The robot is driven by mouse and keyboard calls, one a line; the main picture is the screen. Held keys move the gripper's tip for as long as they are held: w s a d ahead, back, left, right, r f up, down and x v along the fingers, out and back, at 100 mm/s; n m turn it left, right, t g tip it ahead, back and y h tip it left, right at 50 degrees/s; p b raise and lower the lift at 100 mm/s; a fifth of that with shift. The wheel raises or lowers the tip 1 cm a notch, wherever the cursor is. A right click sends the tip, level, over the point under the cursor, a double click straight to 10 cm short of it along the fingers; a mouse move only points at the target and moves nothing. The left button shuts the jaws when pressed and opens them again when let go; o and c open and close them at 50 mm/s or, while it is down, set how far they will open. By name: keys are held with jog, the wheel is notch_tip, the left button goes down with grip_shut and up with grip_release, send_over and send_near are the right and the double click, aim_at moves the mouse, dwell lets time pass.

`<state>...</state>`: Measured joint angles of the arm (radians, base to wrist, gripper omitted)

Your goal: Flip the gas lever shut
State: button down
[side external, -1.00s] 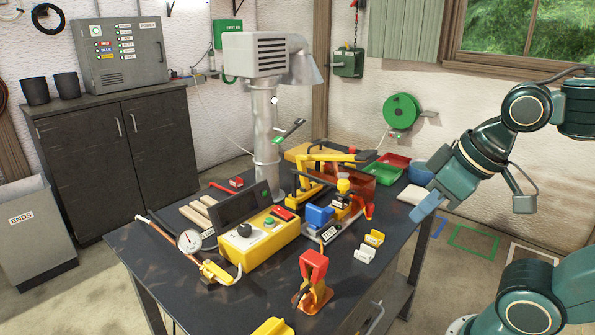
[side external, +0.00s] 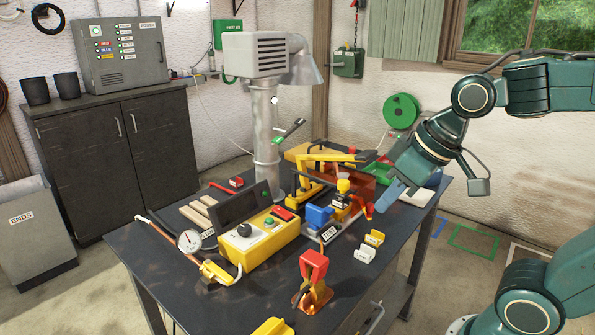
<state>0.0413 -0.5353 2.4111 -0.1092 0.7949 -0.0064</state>
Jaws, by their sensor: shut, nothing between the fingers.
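A copper pipe with a round white gauge (side external: 189,240) runs along the left front of the dark table. A yellow lever-like handle (side external: 217,272) sits at the pipe's near end and looks like the gas lever; its exact position is hard to read. My gripper (side external: 384,206) is on the far right side of the table, pointing down and left, with its blue fingers shut and empty. Its tip is close beside a small red part (side external: 368,210) of the fixture; I cannot tell if they touch. The gripper is well apart from the yellow handle.
Between them stand a yellow control box (side external: 262,242) with a dark screen, a blue block (side external: 319,215) and a yellow-and-black fixture (side external: 318,170). A red-topped orange stand (side external: 313,272) is at the front. A metal duct (side external: 264,140) rises behind. Bare table lies front centre.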

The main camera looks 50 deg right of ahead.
aim_at(218, 271)
jog(key=w+a+f+y, duration=0.1)
jog(key=w+f+y, duration=0.1)
jog(key=w+f, duration=0.5)
jog(key=w+a+f+y, duration=0.1)
jog(key=w+f+y, duration=0.2)
jog(key=w+f, duration=0.4)
jog(key=shift+w+a+g, duration=0.3)
jog(key=shift+w+g, duration=0.1)
jog(key=shift+w, duration=4.4)
jog(key=shift+f, duration=0.1)
jog(key=x, duration=0.9)
jog(key=shift+a, duration=0.2)
jog(key=a, duration=0.2)
jog(key=shift+w+a+f+n, duration=0.15)
jog(key=shift+a+f+n, duration=0.15)
jog(key=shift+a, duration=0.8)
